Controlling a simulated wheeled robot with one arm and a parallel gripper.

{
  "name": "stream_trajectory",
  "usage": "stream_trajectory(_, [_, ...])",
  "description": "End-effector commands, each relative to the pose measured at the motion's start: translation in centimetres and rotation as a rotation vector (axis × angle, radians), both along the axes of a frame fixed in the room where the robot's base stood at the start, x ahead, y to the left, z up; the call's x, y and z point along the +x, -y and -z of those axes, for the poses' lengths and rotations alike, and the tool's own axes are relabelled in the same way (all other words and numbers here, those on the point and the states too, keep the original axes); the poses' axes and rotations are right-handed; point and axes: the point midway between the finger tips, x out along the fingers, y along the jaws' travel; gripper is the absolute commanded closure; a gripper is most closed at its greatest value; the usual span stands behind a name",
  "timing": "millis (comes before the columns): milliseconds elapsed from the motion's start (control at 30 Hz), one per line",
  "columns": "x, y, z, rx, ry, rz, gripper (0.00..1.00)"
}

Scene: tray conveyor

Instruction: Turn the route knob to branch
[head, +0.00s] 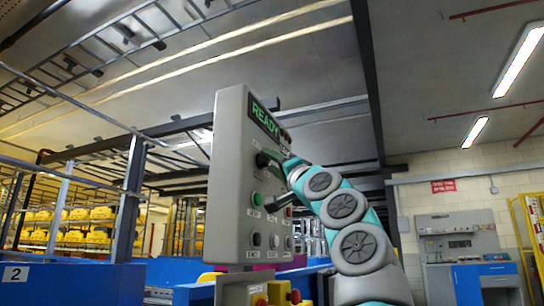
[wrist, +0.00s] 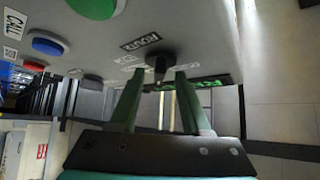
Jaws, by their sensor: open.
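The black route knob (wrist: 158,62) sticks out of the grey control panel (wrist: 200,25) in the wrist view. In the head view, the knob (head: 262,159) is on the panel's upper part, below the green READY display (head: 265,118). My gripper (wrist: 156,76) is open, with its two green fingers reaching toward the panel on either side of the knob. I cannot tell whether either finger touches it. Small labels sit around the knob, too small to read surely. My gripper (head: 272,168) is seen from the side in the head view, partly hidden by my arm.
Green (head: 257,199) and red (head: 289,212) buttons sit lower on the panel; a blue button (wrist: 47,43) shows in the wrist view. A yellow box with a red button (head: 295,297) is beneath the panel. A blue conveyor side (head: 75,282) is at left.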

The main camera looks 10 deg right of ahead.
Motion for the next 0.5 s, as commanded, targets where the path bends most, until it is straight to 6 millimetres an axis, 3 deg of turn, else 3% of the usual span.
stream_trajectory(233, [0.06,-0.02,0.05,0.0,0.0,0.0,0.54])
stream_trajectory(500, [0.08,-0.02,0.07,-0.001,-0.001,0.0,0.84])
